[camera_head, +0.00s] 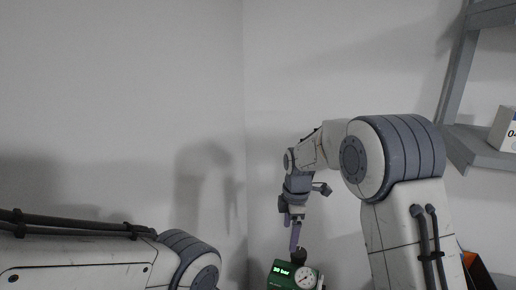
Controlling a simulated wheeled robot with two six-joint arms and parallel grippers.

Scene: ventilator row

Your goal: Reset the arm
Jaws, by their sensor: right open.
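My right arm reaches down at the centre right. Its gripper (292,228) points downward and is open, with a purplish-grey finger showing. It is just above a green device (281,275) with a lit display that seems to read 30 bar. A dark knob (299,257) on top of the device is right under the fingertip; I cannot tell whether they touch. A round white gauge (306,278) sits on the device's right side. My left arm shows at the lower left, but its gripper is out of view.
A grey shelf (482,150) stands at the right, with a white box (505,130) on it. An orange and dark object (474,268) is partly hidden behind my right arm at the lower right. Pale walls meet in a corner behind; the space at upper left is free.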

